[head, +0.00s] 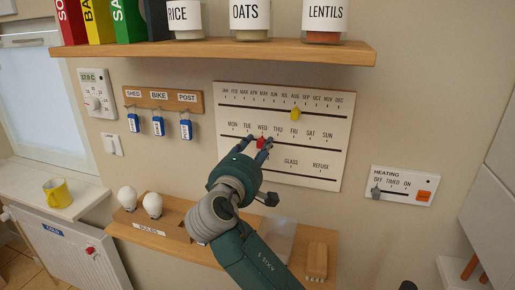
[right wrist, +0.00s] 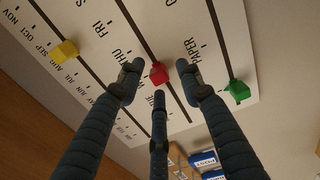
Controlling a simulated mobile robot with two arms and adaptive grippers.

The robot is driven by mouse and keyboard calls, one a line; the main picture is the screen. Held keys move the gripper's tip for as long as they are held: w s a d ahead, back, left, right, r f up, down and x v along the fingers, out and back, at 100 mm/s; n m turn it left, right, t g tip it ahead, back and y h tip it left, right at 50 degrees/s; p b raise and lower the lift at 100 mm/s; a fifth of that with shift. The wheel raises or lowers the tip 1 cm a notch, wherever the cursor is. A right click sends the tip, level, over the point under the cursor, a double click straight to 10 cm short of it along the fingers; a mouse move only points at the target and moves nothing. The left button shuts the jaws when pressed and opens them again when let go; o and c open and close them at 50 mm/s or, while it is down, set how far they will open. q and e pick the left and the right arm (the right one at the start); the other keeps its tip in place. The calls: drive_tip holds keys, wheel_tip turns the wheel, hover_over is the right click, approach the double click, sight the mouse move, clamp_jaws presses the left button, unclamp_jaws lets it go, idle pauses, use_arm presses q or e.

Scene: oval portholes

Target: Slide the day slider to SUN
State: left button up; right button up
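The white calendar board (head: 335,165) hangs on the wall with three slots. The red day slider (head: 261,142) stands at WED on the middle slot, in the MON to SUN row. SUN is at that row's right end. The red slider (right wrist: 158,74) also shows in the right wrist view, between the fingertips of my right gripper (right wrist: 162,78). In the head view my right gripper (head: 259,150) is at the board, just below WED. Its fingers are spread around the slider with gaps visible, so it looks open. My left gripper is not in view.
A yellow month slider (head: 295,114) sits at AUG above. A green slider (right wrist: 237,91) is on the lowest slot. A wooden shelf with jars (head: 230,49) is above; a lower shelf (head: 325,240) holds bulbs and a brush. A HEATING panel (head: 402,186) is at right.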

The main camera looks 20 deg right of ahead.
drive_tip(key=v, duration=1.2)
